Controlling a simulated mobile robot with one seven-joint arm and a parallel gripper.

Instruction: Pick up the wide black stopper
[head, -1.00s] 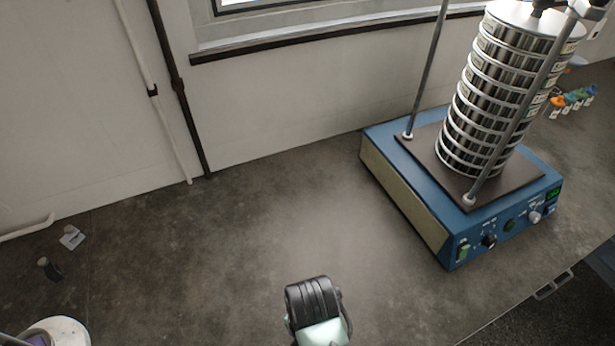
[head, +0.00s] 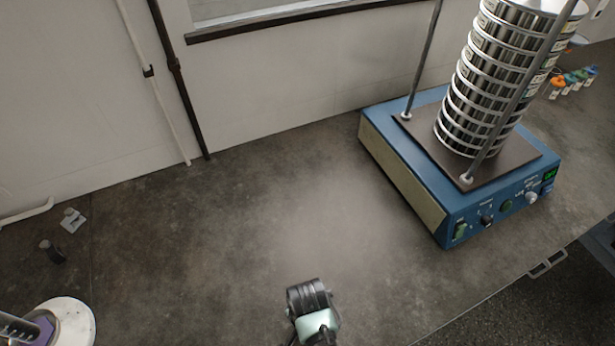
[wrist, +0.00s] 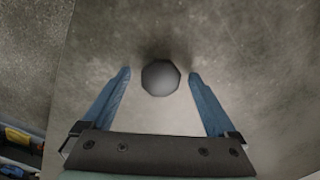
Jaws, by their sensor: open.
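A round dark grey-black stopper (wrist: 160,77) shows from above in the wrist view, on the bench top. It lies between the fingertips of my gripper (wrist: 159,74), with a visible gap to each blue finger. My gripper is open and holds nothing. In the head view only part of my arm shows at the bottom middle; the gripper and this stopper cannot be made out there. Another small dark stopper-like piece (head: 50,252) stands at the far left of the bench in the head view.
A blue sieve shaker (head: 400,175) with a tall sieve stack (head: 490,85) stands at the right. A small grey piece (head: 72,219) and a white round plate (head: 75,325) are at the left. Small coloured items (head: 575,80) sit at far right. The middle bench is clear.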

